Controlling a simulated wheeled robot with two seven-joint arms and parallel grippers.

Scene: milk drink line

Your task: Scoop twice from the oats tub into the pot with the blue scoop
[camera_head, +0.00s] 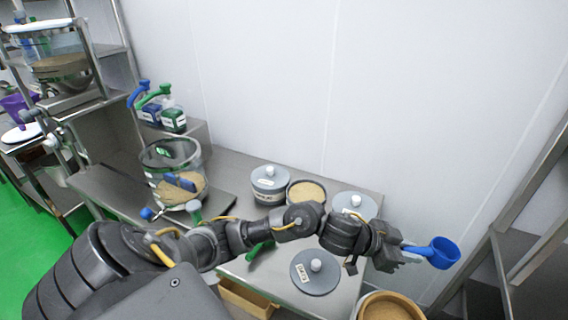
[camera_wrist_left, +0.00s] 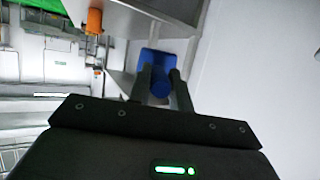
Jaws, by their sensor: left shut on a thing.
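My left gripper (camera_head: 404,254) reaches across the table to the right and is shut on the handle of the blue scoop (camera_head: 446,253). The scoop's cup is in the air beyond the table's right side; no oats show in it. In the left wrist view the blue scoop (camera_wrist_left: 156,62) shows between the fingers. An open tub (camera_head: 307,193) with beige contents, probably the oats tub, stands at the table's back. A clear-walled pot (camera_head: 170,155) with beige grain and a blue item in it stands at the left. My right gripper is not in view.
Lidded tubs (camera_head: 269,180) and (camera_head: 353,204) stand beside the open tub. A loose grey lid (camera_head: 315,272) lies at the table's front. A round bin of beige material (camera_head: 390,306) is at the bottom right. Metal racks stand at both sides.

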